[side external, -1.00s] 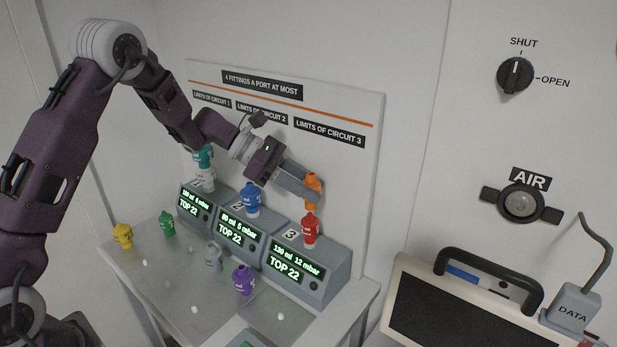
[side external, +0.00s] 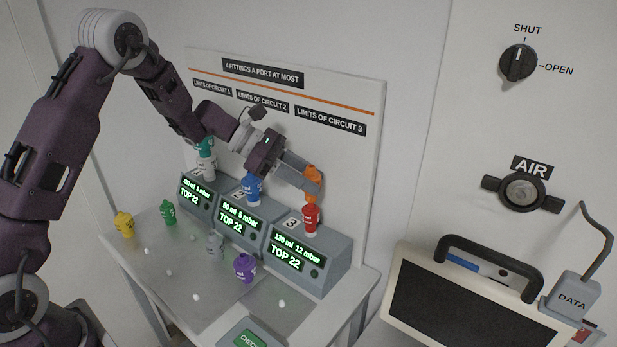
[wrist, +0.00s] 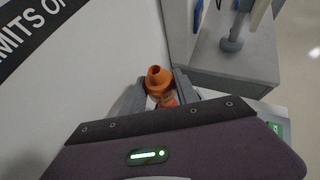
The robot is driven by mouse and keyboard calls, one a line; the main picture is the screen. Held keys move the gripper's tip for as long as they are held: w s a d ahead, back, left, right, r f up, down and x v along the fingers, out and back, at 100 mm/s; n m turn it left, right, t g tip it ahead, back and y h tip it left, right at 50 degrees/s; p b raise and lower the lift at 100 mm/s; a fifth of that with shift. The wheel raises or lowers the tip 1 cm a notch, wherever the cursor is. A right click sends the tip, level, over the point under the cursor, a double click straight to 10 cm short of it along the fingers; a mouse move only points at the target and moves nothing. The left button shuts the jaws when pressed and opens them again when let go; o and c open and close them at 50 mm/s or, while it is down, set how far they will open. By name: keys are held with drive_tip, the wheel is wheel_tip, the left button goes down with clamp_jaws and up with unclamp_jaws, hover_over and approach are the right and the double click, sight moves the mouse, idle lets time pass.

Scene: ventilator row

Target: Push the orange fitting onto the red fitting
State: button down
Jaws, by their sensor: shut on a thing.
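The orange fitting (side external: 313,180) is upright between the fingers of my gripper (side external: 312,190), which is shut on it. It is right above the red fitting (side external: 311,217), with its lower end at the red one's top. I cannot tell whether they touch or are joined. The red fitting stands on the port of the unit marked 3 (side external: 318,252).
A blue fitting (side external: 252,188) stands on unit 2, and a teal one (side external: 206,146) tops a white one on unit 1. Yellow (side external: 124,225), green (side external: 168,212), grey (side external: 215,246) and purple (side external: 244,268) fittings stand on the table. The signed panel (side external: 365,190) rises close behind.

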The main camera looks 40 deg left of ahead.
drive_tip(key=shift+f, duration=1.15)
idle(0.6)
drive_tip(key=c, duration=0.8)
unclamp_jaws()
drive_tip(key=shift+c, duration=0.2)
drive_tip(key=v, duration=0.7)
drive_tip(key=s+d+r+m+g+y, duration=0.1)
drive_tip(key=s+d+r+m, duration=0.25)
drive_tip(key=s, duration=0.25)
drive_tip(key=s+d+r+m+g+y, duration=0.1)
drive_tip(key=s+d+r+m+y, duration=0.15)
drive_tip(key=s+m, duration=0.3)
drive_tip(key=s+d+r+m+g, duration=0.2)
drive_tip(key=s+d+r+m, duration=0.15)
drive_tip(key=s, duration=0.35)
drive_tip(key=s+a+m+t+y, duration=0.2)
drive_tip(key=s+a+m+y, duration=0.1)
drive_tip(key=s+m, duration=0.2)
drive_tip(key=s+a+m+t+y, duration=0.1)
drive_tip(key=s+a+m+y, duration=0.2)
drive_tip(key=s+m, duration=0.3)
drive_tip(key=s+y, duration=0.1)
drive_tip(key=s, duration=0.2)
drive_tip(key=shift+f+t, duration=0.15)
drive_tip(key=shift+t, duration=0.25)
